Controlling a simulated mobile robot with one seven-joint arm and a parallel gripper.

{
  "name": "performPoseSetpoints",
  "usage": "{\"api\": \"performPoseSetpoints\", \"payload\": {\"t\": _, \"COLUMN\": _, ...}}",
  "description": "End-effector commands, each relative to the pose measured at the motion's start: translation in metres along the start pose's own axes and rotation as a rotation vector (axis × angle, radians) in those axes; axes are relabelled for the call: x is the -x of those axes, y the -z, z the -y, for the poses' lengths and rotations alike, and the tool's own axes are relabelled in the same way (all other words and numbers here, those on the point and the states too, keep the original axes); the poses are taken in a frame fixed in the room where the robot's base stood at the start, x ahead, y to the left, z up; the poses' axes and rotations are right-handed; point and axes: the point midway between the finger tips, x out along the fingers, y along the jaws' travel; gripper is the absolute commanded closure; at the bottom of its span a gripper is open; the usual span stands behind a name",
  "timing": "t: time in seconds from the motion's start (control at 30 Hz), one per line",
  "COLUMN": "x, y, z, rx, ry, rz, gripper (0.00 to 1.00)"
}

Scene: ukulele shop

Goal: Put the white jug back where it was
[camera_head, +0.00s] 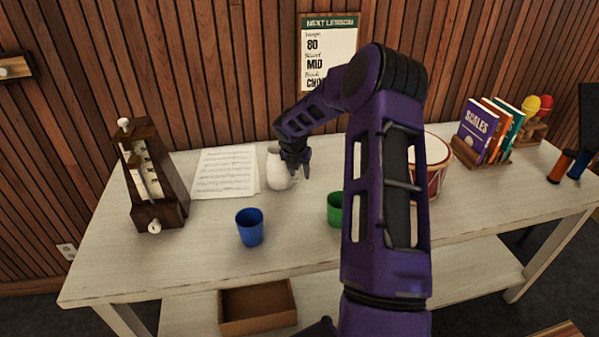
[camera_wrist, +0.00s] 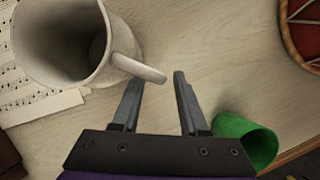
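The white jug (camera_head: 277,172) stands on the table, touching or close beside the sheet music. In the wrist view, the jug (camera_wrist: 102,62) is at the upper left, with its open mouth facing the camera and its handle pointing right. My gripper (camera_head: 299,172) is at the jug's right side. In the wrist view, its two fingers (camera_wrist: 159,77) are apart, and the handle's outer end reaches over the left fingertip into the gap. I cannot tell whether a finger touches the handle.
A blue cup (camera_head: 250,228) and a green cup (camera_head: 335,209) stand in front. Sheet music (camera_head: 225,172) and a metronome (camera_head: 150,178) are left. A drum (camera_head: 437,165) and a book rack (camera_head: 482,153) are right. Bare tabletop lies between the cups.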

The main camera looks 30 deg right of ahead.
Motion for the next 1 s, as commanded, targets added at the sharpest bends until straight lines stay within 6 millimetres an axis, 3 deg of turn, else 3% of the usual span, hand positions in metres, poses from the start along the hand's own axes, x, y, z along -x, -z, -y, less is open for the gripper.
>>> {"api": "performPoseSetpoints", "payload": {"t": 0.37, "x": 0.007, "y": -0.001, "z": 0.000, "rx": 0.000, "ry": 0.000, "rz": 0.001, "gripper": 0.55}}
{"api": "performPoseSetpoints", "payload": {"t": 0.8, "x": 0.093, "y": -0.002, "z": 0.000, "rx": 0.000, "ry": 0.000, "rz": 0.004, "gripper": 0.55}}
{"api": "performPoseSetpoints", "payload": {"t": 1.0, "x": 0.115, "y": 0.000, "z": 0.000, "rx": 0.000, "ry": 0.000, "rz": 0.001, "gripper": 0.55}}
